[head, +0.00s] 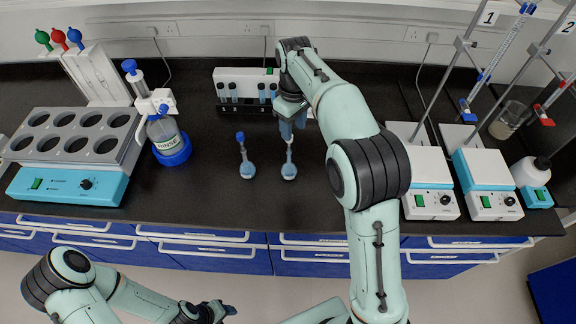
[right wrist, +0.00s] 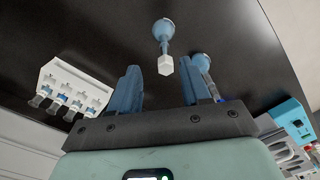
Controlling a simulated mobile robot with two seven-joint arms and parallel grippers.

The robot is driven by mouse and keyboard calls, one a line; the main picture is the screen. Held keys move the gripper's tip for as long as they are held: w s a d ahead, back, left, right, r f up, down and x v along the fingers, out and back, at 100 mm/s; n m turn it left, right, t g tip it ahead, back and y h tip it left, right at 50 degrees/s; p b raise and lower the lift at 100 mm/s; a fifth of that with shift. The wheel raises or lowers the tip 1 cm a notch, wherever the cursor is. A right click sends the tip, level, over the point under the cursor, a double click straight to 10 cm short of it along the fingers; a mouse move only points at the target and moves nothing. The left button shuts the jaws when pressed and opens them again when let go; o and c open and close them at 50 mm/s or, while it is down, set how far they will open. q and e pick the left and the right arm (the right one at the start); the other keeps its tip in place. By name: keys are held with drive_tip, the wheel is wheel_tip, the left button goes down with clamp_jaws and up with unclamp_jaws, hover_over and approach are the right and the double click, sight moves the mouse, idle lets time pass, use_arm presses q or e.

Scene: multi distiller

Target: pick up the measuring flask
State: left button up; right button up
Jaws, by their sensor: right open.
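Two small round flasks with light-blue liquid and thin necks stand upright on the black bench. The left measuring flask (head: 247,170) has a blue stopper. The right measuring flask (head: 289,171) stands beneath my right gripper (head: 288,128), its top partly hidden. In the right wrist view, a flask with a white stopper (right wrist: 165,66) shows in the gap between the open, empty fingers, apart from them. The blue-stoppered flask (right wrist: 201,62) is partly behind the right-hand finger. My left gripper (head: 222,311) is low in front of the drawers; its jaw state is unclear.
Stirrer units (head: 484,168) with burette stands are right. The bench before the flasks is clear.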

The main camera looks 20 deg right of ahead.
sight(289, 144)
wheel_tip(289, 144, down, 3)
drive_tip(key=shift+w+f, duration=0.1)
drive_tip(key=shift+f, duration=0.05)
drive_tip(key=f, duration=0.2)
drive_tip(key=a+f, duration=0.1)
drive_tip(key=f, duration=0.1)
drive_tip(key=shift+w+b, duration=0.2)
drive_tip(key=shift+b, duration=0.15)
drive_tip(key=shift+f, duration=0.55)
clamp_jaws()
